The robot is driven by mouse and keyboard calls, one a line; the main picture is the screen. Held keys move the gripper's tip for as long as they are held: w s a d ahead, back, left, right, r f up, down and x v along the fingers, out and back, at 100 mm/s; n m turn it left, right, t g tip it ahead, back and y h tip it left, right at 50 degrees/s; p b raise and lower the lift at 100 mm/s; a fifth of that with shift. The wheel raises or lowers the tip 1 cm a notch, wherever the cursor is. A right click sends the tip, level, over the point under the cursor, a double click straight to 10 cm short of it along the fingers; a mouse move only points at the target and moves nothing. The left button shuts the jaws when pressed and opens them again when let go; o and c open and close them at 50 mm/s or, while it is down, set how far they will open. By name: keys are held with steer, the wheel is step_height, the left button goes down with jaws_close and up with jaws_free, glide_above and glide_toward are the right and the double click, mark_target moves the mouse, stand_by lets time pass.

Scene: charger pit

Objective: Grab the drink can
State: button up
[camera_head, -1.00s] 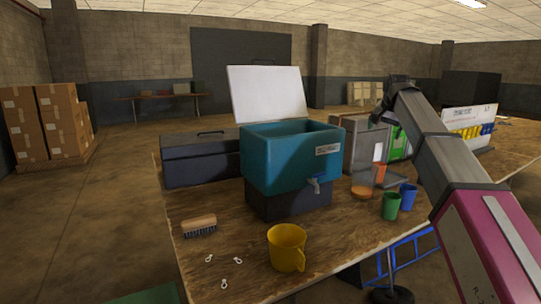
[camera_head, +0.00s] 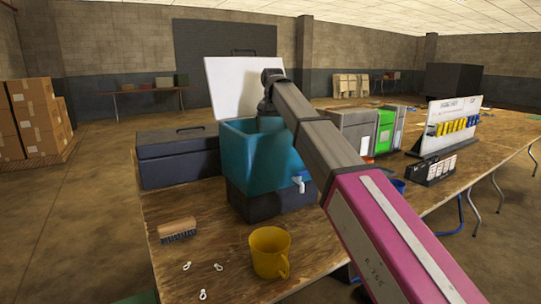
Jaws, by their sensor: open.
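No drink can shows in the head view. A teal cooler box (camera_head: 255,165) with a small white tap stands on a dark base on the wooden table. Its white lid (camera_head: 228,85) is raised behind it, and the inside is mostly hidden by its walls. My arm crosses from the lower right to the cooler. My gripper (camera_head: 267,110) points down at the cooler's open top, near its back rim. The gripper is small and dark here; it is open, and its fingertips are hard to make out.
A yellow mug (camera_head: 268,253), a brush (camera_head: 177,230) and small white clips lie in front on the table (camera_head: 215,255). A dark toolbox (camera_head: 178,155) stands left of the cooler. Bins (camera_head: 385,130) and a tool rack (camera_head: 452,125) stand to the right.

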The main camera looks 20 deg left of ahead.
step_height(320, 180, down, 7)
steer(key=shift+w+d+f, duration=0.15)
steer(key=shift+w, duration=0.2)
steer(key=c, duration=1.2)
